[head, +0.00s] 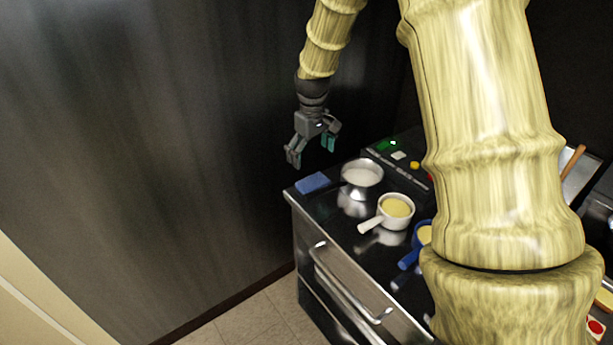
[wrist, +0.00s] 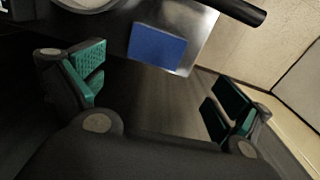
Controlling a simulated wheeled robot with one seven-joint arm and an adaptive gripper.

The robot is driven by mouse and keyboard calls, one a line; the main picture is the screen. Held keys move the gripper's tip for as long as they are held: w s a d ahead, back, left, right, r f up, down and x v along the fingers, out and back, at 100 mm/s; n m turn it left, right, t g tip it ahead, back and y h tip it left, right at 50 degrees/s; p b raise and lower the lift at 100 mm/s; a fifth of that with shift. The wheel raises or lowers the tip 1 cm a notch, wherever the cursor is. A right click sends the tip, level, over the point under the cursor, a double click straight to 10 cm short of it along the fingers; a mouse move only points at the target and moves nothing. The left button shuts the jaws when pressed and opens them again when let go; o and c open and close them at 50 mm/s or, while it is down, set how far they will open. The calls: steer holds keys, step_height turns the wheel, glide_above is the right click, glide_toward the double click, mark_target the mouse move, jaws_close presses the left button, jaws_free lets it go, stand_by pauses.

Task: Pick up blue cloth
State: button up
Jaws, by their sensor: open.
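The blue cloth (head: 314,183) lies flat as a small folded rectangle on the left end of the dark, shiny counter. In the wrist view the blue cloth (wrist: 157,47) is near the counter's corner, beyond the fingertips and between them from side to side. My gripper (head: 311,152) points down in the head view, above and behind the cloth, close to the dark wall. In the wrist view my gripper (wrist: 160,88) has its teal-padded fingers spread wide with nothing between them.
A silver bowl (head: 362,173) with pale contents stands just right of the cloth. A white handled pot (head: 394,209) and a blue handled pan (head: 423,238) stand further right. The counter front has a bar handle (head: 345,290). A dark wall (head: 180,150) rises behind.

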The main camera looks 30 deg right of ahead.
steer(key=p, duration=0.2)
glide_above(313, 181)
steer(key=f, duration=0.4)
steer(key=shift+s+a+f, duration=0.1)
steer(key=shift+s+f, duration=0.25)
steer(key=shift+s, duration=0.05)
steer(key=shift+w+f+p, duration=0.25)
steer(key=shift+f+p, duration=0.5)
steer(key=shift+f, duration=0.5)
steer(key=shift+f+p, duration=0.45)
steer(key=shift+f, duration=1)
steer(key=c, duration=0.9)
